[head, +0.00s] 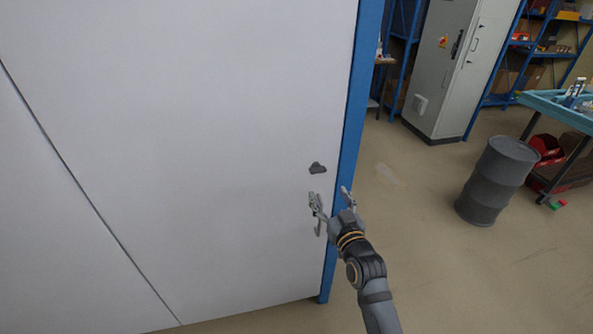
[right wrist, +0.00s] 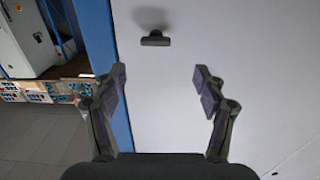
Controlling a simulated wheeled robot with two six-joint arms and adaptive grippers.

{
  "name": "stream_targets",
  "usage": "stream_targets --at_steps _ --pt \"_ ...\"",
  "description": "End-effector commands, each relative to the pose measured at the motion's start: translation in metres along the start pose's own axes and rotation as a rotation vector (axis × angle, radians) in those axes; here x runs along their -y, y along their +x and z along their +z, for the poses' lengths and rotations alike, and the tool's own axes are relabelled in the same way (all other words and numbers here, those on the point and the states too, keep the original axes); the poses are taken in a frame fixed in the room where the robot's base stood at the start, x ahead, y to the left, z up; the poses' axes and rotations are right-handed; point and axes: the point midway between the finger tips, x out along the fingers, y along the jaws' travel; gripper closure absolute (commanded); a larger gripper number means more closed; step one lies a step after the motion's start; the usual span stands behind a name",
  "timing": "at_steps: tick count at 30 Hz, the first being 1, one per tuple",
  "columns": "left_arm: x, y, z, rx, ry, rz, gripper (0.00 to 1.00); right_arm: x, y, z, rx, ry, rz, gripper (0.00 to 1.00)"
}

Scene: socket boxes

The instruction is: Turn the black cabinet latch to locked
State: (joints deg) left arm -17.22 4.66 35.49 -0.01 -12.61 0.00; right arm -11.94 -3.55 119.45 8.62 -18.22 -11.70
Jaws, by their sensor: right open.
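The black latch (head: 317,168) is a small dark piece on the white cabinet panel (head: 220,130), near its blue right edge. In the right wrist view the latch (right wrist: 155,40) shows as a short dark bar, roughly level, beyond the fingertips. My right gripper (head: 330,197) is open and empty, just below the latch in the head view. In the right wrist view its two fingers (right wrist: 160,80) stand wide apart with white panel between them, and neither touches the latch. My left gripper is not in view.
The blue frame post (head: 357,110) runs along the panel's right edge, close to my right gripper. A grey drum (head: 496,180), a grey cabinet (head: 452,65) and a blue-topped cart (head: 550,105) stand farther right. The floor between is clear.

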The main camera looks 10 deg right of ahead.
Motion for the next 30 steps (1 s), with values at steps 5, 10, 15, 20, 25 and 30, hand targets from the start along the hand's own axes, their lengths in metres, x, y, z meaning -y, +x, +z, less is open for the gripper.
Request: stream_targets --at_steps 5,10,15,20,25,30 --pt "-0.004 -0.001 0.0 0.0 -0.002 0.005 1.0 0.0 0.003 -0.005 -0.008 0.0 0.0 0.28" --pt "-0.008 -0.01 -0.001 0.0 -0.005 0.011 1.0 0.0 0.03 -0.009 -0.01 0.0 0.0 0.28" --pt "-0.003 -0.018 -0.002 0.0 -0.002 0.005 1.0 0.0 0.067 -0.008 -0.009 0.0 0.0 0.28" --pt "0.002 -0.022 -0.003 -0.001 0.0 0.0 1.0 0.0 0.093 -0.006 -0.007 0.0 0.001 0.28" --pt "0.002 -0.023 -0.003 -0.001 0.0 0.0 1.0 0.0 0.104 -0.004 -0.006 0.0 0.001 0.28" --pt "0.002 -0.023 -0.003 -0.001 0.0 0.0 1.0 0.0 0.105 -0.004 -0.007 0.0 0.001 0.28"
